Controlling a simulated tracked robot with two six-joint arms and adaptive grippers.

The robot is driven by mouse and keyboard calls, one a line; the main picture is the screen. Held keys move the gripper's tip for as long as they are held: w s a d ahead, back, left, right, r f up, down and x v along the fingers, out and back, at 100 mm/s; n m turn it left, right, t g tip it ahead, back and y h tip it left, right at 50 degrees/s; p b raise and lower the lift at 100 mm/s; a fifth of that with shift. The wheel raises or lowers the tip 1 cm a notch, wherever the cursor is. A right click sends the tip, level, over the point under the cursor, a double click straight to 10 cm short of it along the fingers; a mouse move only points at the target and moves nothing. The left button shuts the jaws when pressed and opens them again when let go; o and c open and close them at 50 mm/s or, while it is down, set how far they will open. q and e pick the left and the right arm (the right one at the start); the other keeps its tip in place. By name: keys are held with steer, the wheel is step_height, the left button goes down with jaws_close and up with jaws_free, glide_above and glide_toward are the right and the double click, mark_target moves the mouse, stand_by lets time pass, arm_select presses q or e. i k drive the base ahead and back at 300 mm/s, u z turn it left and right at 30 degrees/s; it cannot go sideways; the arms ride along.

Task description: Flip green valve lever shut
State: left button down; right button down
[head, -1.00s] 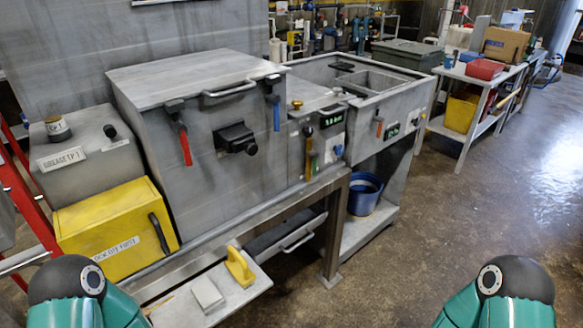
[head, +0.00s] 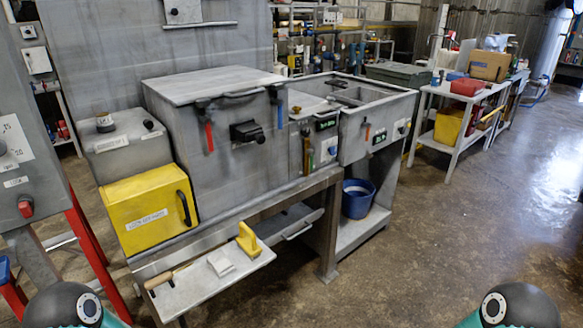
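The grey compactor machine (head: 222,130) stands ahead on a metal frame. A small green part (head: 310,160), possibly the green valve lever, hangs low on the narrow panel right of the main box. An orange-brown upright part (head: 306,145) is just beside it. At this size I cannot tell the lever's exact angle. A red lever (head: 209,137) and a blue lever (head: 280,117) hang down on the main box. Neither gripper is in view; only my teal arm parts show at the bottom corners, well apart from the machine.
A yellow box (head: 150,211) sits at the machine's left. A blue bucket (head: 357,198) stands under the right side. A red ladder (head: 92,255) is at left. Floor at right is clear.

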mark_target(311, 152)
steer(key=z, duration=0.2)
steer(key=i, duration=0.85)
steer(key=u, duration=0.2)
steer(key=k, duration=0.95)
steer(key=z, duration=0.2)
steer(key=i, duration=1.3)
steer(key=z, duration=0.5)
steer(key=i, duration=0.5)
steer(key=u, duration=0.2)
